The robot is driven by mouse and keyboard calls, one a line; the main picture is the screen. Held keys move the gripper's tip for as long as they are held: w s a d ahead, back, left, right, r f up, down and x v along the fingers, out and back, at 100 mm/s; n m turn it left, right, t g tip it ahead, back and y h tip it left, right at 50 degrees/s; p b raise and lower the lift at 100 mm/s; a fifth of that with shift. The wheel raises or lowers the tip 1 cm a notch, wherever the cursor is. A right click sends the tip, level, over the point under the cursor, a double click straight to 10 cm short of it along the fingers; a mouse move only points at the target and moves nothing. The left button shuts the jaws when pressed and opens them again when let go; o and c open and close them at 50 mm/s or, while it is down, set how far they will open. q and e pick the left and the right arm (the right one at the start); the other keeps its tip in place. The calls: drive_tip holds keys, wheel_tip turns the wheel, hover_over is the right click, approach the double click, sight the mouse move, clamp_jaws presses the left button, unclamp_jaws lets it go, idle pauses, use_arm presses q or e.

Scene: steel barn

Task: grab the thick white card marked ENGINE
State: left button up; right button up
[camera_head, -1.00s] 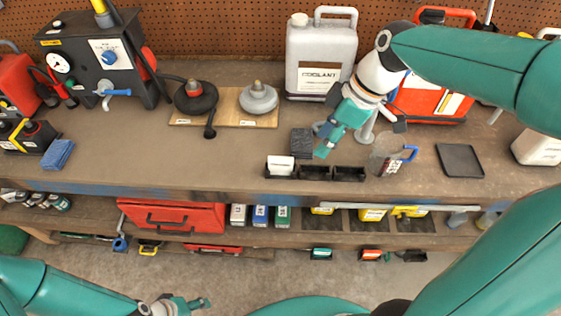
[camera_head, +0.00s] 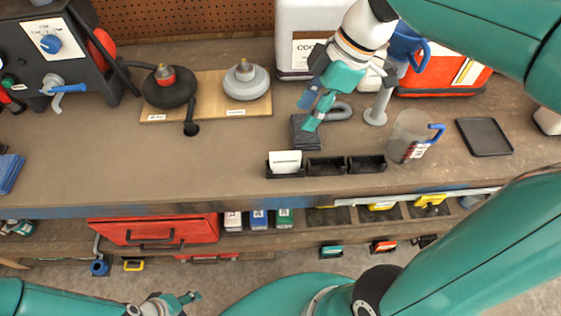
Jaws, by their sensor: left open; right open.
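A thick white card (camera_head: 285,158) stands upright in the left compartment of a small black three-part holder (camera_head: 326,168) near the bench's front edge. Its marking is too small to read. My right gripper (camera_head: 315,112) is open and empty, behind and slightly right of the card, in front of the white coolant jug. Its teal fingertip overlaps a dark grey pad (camera_head: 303,140) in the picture; I cannot tell whether they touch. My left gripper (camera_head: 182,302) is open and empty, low in front of the bench.
A clear measuring jug (camera_head: 405,138) with a blue handle and a black tray (camera_head: 484,136) stand right of the holder. The coolant jug (camera_head: 295,45) is behind. Two round weights on a board (camera_head: 215,112) are left. The bench front-left of the holder is clear.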

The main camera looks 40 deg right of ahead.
sight(286, 152)
drive_tip(key=x, duration=0.9)
drive_tip(key=shift+s+d+f, duration=0.15)
drive_tip(key=shift+s+f, duration=0.15)
drive_tip(key=shift+f, duration=0.15)
drive_tip(key=x, duration=0.5)
drive_tip(key=shift+w+d+p, duration=0.15)
drive_tip(key=shift+d+p, duration=0.05)
drive_tip(key=shift+p, duration=0.1)
drive_tip(key=shift+c, duration=0.2)
clamp_jaws()
